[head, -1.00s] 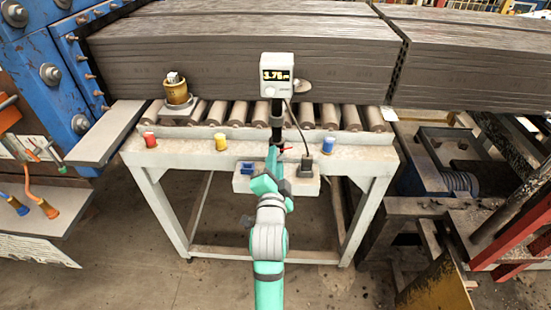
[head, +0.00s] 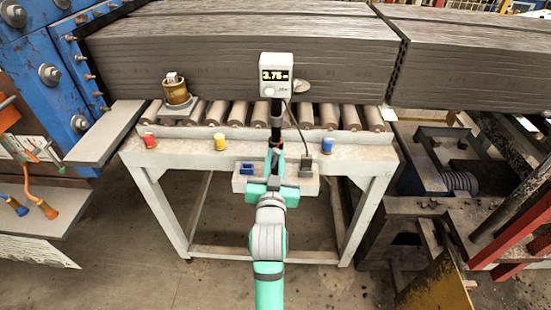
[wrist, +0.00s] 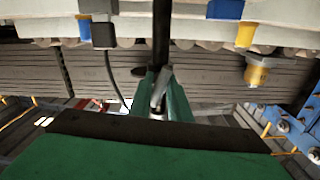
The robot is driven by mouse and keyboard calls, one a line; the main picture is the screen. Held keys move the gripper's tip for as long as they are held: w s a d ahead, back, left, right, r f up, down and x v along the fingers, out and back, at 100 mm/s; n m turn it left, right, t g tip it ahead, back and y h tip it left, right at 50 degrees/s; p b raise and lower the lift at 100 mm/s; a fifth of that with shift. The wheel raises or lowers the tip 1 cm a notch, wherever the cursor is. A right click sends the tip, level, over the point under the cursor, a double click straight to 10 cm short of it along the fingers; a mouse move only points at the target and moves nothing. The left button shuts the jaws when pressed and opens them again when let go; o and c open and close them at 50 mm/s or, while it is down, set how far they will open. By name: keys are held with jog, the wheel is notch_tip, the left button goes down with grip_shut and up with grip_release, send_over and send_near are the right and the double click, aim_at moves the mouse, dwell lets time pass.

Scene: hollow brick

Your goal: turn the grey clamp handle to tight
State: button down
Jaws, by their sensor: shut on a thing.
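The grey clamp handle (wrist: 162,84) shows in the wrist view as a short grey lever between my green fingers, beside the dark post (wrist: 161,35). My gripper (wrist: 160,90) is shut on it. In the head view my gripper (head: 275,158) is at the lower part of the black post (head: 276,118), in front of the bench edge. There the handle is hidden by the gripper and cannot be told apart. The post carries a white display box (head: 276,75) with lit yellow digits.
The pale roller bench (head: 185,154) has red (head: 150,140), yellow (head: 220,141) and blue (head: 328,145) caps along its front. A cable runs from the display to a black plug (head: 306,167). Stacked grey bricks (head: 230,55) lie behind. A brass-coloured pot (head: 176,92) stands left.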

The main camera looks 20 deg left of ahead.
jog(key=n, duration=0.4)
jog(key=shift+n, duration=1.2)
jog(key=c, duration=2.5)
grip_release()
jog(key=shift+c, duration=0.2)
jog(key=o, duration=1)
jog(key=v, duration=1.1)
